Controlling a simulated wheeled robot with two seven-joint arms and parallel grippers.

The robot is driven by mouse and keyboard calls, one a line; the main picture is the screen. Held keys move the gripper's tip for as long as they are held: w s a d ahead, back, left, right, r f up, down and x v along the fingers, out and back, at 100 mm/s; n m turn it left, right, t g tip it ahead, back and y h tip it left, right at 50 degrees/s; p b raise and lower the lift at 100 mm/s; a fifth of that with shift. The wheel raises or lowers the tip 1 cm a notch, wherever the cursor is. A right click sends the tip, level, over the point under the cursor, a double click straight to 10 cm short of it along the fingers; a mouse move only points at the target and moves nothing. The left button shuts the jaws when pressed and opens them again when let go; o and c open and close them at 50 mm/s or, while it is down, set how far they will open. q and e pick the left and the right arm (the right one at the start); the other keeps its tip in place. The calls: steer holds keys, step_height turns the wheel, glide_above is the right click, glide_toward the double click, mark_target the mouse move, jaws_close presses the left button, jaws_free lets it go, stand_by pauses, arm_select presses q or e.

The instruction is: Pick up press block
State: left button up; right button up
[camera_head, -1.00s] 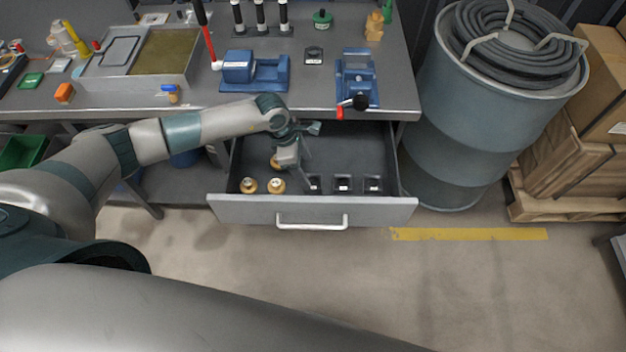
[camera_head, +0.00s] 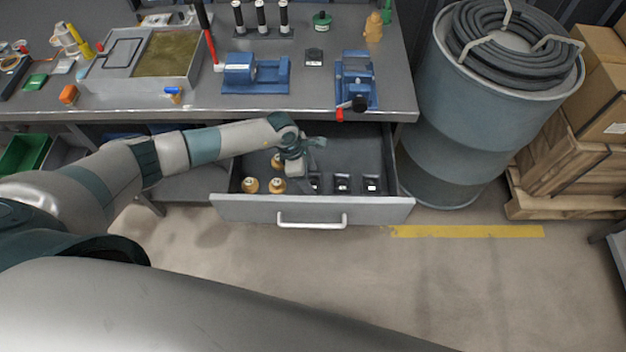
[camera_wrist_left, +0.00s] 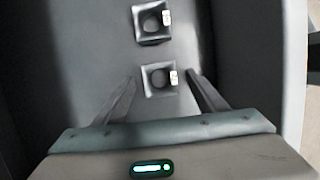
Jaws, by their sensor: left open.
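Three small dark blocks with white labels, which look like the press blocks, stand in a row in the open drawer: the left one (camera_head: 315,184), the middle one (camera_head: 342,184) and the right one (camera_head: 371,185). My left gripper (camera_head: 302,178) is inside the drawer at the row's left end. In the left wrist view its open fingers (camera_wrist_left: 160,78) stand on either side of the near block (camera_wrist_left: 159,81), with gaps visible. A second block (camera_wrist_left: 151,24) lies beyond it. Contact and exact height are unclear. My right gripper is not in view.
Several brass-coloured round pieces (camera_head: 249,185) lie in the drawer left of my gripper. The drawer front (camera_head: 250,210) and side walls close in around it. Above is the workbench (camera_head: 420,112) with blue vises (camera_head: 255,75). A blue barrel (camera_head: 455,130) stands to the right.

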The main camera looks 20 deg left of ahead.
arm_select(q)
steer(key=shift+d+f, duration=0.1)
steer(key=shift+f, duration=0.2)
steer(key=c, duration=1.4)
steer(key=shift+w+r, duration=0.1)
steer(key=shift+r, duration=0.05)
steer(key=shift+r+b, duration=0.3)
steer(key=shift+r, duration=0.3)
step_height(320, 180, up, 9)
steer(key=b, duration=0.2)
steer(key=shift+f+b, duration=0.2)
steer(key=shift+b, duration=0.1)
